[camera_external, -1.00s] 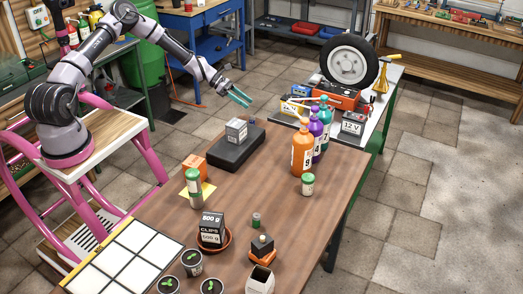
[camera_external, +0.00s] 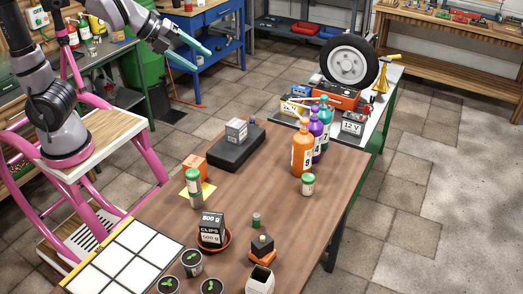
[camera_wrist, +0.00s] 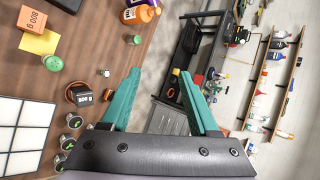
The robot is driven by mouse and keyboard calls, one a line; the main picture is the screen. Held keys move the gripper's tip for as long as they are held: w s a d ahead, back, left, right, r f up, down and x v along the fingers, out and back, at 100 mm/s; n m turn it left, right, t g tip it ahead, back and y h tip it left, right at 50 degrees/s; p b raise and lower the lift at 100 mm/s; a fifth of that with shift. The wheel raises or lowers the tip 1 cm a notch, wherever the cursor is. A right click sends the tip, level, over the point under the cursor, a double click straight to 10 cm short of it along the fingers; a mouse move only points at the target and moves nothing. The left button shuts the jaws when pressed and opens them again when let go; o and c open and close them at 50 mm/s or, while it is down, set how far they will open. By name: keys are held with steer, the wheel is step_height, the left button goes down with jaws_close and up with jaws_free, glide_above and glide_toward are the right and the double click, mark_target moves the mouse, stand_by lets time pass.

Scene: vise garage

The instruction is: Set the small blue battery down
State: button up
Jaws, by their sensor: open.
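A small dark-blue thing (camera_external: 253,121), which looks like the small blue battery, stands upright at the far end of the black flat block (camera_external: 232,155) on the wooden table. It is too small to tell whether it rests on the block or just behind it. A grey box (camera_external: 236,130) sits on the same block. My gripper (camera_external: 203,61) is up in the air to the left of and beyond the block, well apart from the blue thing. Its teal fingers are spread and empty, also in the wrist view (camera_wrist: 157,72). The wrist view does not clearly show the battery.
Orange (camera_external: 301,155), purple and teal bottles stand at the table's right side. The table middle (camera_external: 260,180) is clear.

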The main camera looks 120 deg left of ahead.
steer(key=s+d+n+h, duration=0.4)
steer(key=s+d+n, duration=0.4)
steer(key=s+d, duration=0.9)
steer(key=shift+s+f+h, duration=0.25)
steer(key=shift+f+h, duration=0.05)
steer(key=shift+f, duration=0.15)
steer(key=shift+d, duration=0.1)
